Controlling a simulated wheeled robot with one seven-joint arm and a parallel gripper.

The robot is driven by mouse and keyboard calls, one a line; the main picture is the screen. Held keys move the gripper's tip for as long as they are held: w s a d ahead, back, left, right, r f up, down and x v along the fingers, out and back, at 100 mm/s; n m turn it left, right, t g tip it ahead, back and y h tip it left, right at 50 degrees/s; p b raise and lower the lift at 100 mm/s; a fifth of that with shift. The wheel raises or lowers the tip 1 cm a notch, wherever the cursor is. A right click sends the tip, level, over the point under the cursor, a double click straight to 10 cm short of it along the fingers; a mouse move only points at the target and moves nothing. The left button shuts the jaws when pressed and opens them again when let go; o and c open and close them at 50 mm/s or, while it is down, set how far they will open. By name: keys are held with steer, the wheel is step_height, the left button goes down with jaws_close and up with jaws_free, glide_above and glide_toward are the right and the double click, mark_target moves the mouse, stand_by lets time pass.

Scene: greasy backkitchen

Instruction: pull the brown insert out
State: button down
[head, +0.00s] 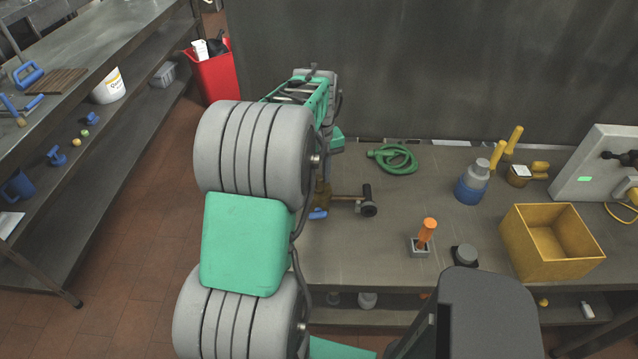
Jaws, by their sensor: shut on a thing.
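A brown, brass-like piece (322,192) shows on the bench just right of my arm. Its left side is hidden by the arm, and I cannot tell for sure that it is the brown insert. A short bar (348,198) with a dark round end runs from it to the right. A small blue part (318,214) shows just below it. My arm's big grey and green links cover the area left of it. My gripper's fingers are hidden behind the arm, so I cannot see them or their hold.
An orange handle (427,232) stands in a grey block. A green coiled hose (393,159), a blue-and-grey bottle (472,184) and an open yellow bin (509,238) are on the bench (350,256). A red bin (216,75) stands behind. Bare bench lies between hose and orange handle.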

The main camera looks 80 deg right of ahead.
mark_target(319, 177)
steer(key=shift+r+p, duration=1.7)
steer(key=shift+r, duration=1)
